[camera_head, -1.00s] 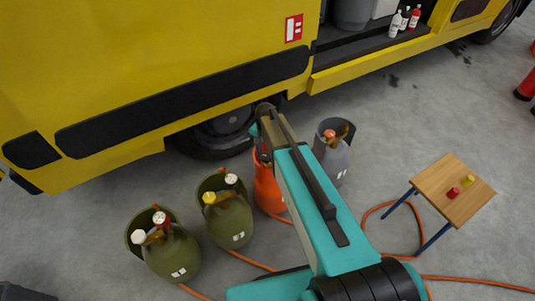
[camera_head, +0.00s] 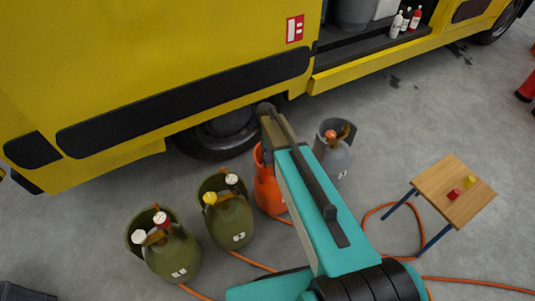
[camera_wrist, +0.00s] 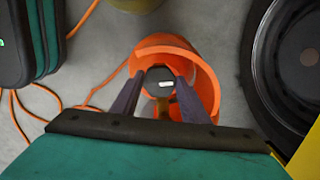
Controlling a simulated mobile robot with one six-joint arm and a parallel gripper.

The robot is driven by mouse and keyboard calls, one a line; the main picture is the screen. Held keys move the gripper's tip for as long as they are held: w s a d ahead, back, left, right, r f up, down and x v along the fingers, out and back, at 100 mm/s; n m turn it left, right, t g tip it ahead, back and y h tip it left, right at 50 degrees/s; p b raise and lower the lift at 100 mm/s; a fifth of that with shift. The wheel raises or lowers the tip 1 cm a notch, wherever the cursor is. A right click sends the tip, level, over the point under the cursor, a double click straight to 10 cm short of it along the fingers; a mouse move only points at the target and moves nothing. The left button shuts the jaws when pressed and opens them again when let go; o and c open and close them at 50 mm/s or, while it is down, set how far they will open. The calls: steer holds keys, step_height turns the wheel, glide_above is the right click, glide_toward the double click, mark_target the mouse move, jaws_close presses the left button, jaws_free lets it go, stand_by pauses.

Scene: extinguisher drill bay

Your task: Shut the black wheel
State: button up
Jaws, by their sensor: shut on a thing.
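The black wheel (camera_wrist: 155,78) is a dark round knob with a small white mark, on top of the orange cylinder (camera_wrist: 201,67) inside its open collar. In the wrist view my gripper (camera_wrist: 161,82) has one finger on each side of the wheel and is shut on it. Part of a brass-coloured valve shows just below the wheel. In the head view the orange cylinder (camera_head: 267,188) stands partly behind my arm, which hides the wheel and my gripper there.
Two olive cylinders (camera_head: 172,254) (camera_head: 231,222) stand left and a grey cylinder (camera_head: 332,160) stands right. The yellow truck (camera_head: 190,65) is close behind. Orange hose (camera_head: 470,282) crosses the floor.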

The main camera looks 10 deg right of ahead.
steer(key=shift+w+d+r, duration=0.1)
steer(key=shift+w, duration=0.15)
steer(key=o, duration=1.1)
steer(key=shift+c, duration=0.2)
steer(key=shift+s, duration=0.1)
steer(key=shift+s, duration=0.1)
step_height(320, 180, up, 14)
steer(key=shift+f, duration=0.15)
stand_by(0.5)
